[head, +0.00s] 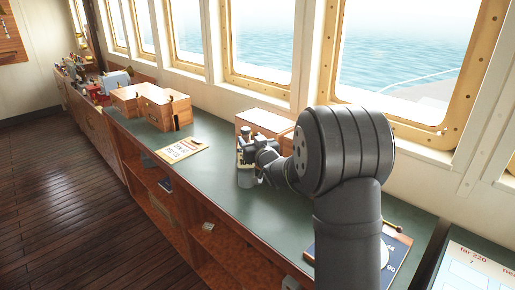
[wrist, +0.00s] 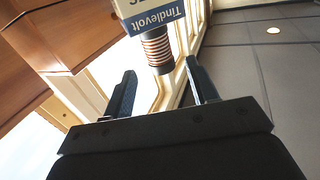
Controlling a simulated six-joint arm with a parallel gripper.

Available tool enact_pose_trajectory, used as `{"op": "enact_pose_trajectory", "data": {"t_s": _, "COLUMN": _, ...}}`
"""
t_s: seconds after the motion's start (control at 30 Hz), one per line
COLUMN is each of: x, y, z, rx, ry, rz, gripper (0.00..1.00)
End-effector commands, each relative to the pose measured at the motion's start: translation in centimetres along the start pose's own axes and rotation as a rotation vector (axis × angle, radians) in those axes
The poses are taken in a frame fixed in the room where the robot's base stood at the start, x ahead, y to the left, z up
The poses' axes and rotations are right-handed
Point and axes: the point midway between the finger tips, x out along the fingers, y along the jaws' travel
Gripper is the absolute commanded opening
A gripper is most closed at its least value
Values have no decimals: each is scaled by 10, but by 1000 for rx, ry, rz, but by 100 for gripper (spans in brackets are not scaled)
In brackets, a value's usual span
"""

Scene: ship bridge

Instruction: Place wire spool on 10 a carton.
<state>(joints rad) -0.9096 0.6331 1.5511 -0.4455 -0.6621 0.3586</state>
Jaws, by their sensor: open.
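In the wrist view, the wire spool (wrist: 157,49), with copper windings and a dark end, is ahead of my gripper (wrist: 163,85), roughly in line with the gap between its open fingers. It meets the edge of a carton with a blue "Tindlevolt" label (wrist: 153,19); that carton's rating is mostly cut off. The view is tilted, so I cannot tell surely whether the spool rests on it.
The green counter (head: 215,150) is clear to the left of the small carton. A wooden box (head: 262,121) stands close behind, by the windows. More wooden boxes (head: 165,108) and a paper sheet (head: 181,149) lie further left. A dark blue chart (head: 395,258) is at the right.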

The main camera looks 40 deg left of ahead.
Motion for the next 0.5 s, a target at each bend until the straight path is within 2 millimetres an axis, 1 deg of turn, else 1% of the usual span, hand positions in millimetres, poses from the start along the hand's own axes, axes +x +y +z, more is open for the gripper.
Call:
{"op": "enact_pose_trajectory", "data": {"t_s": 0.03, "x": -12, "y": 0, "z": -1, "rx": 0, "ry": 0, "rz": 1, "gripper": 54}}
{"op": "enact_pose_trajectory", "data": {"t_s": 0.2, "x": -42, "y": 0, "z": 0, "rx": 1, "ry": 0, "rz": 1, "gripper": 54}}
{"op": "enact_pose_trajectory", "data": {"t_s": 0.33, "x": -57, "y": 0, "z": 0, "rx": 1, "ry": 0, "rz": 1, "gripper": 54}}
{"op": "enact_pose_trajectory", "data": {"t_s": 0.5, "x": -64, "y": 0, "z": 0, "rx": 0, "ry": 0, "rz": 1, "gripper": 54}}
